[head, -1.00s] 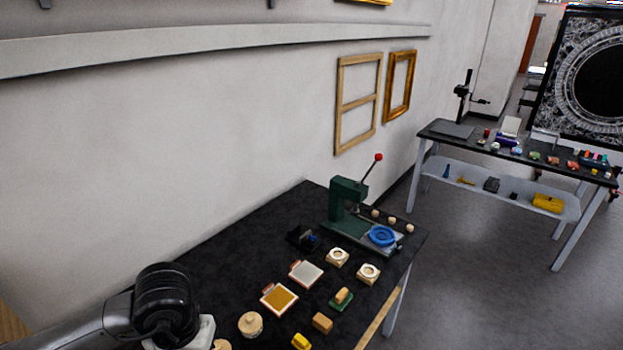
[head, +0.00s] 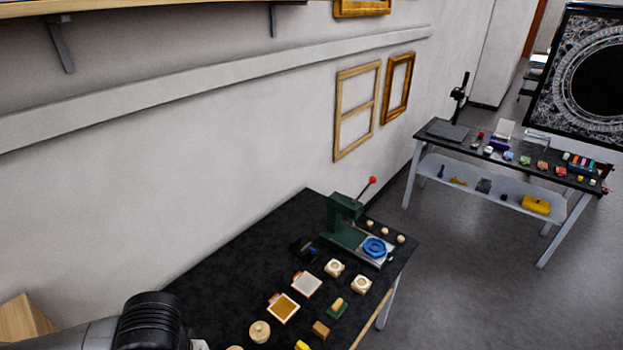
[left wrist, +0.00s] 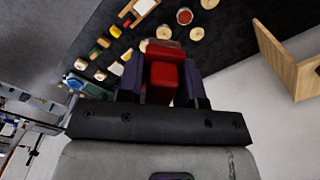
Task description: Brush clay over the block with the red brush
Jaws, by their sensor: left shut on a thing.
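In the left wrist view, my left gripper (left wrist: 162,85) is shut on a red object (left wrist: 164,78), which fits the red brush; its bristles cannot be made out. It is held above the black table (head: 235,260). A round pot with a red top (left wrist: 184,16) stands on the table in the left wrist view. In the head view, a wooden block (head: 320,328) and a wooden piece on a green base (head: 337,305) sit near the table's front edge. Which one is the task's block is unclear. My right gripper is not in view.
A green press (head: 345,222) with a red-knobbed lever and a blue dish (head: 375,247) stand at the far end. Framed trays (head: 284,307), pale moulds (head: 361,284) and a round lidded pot (head: 260,331) lie nearer. The table's wall side is largely clear.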

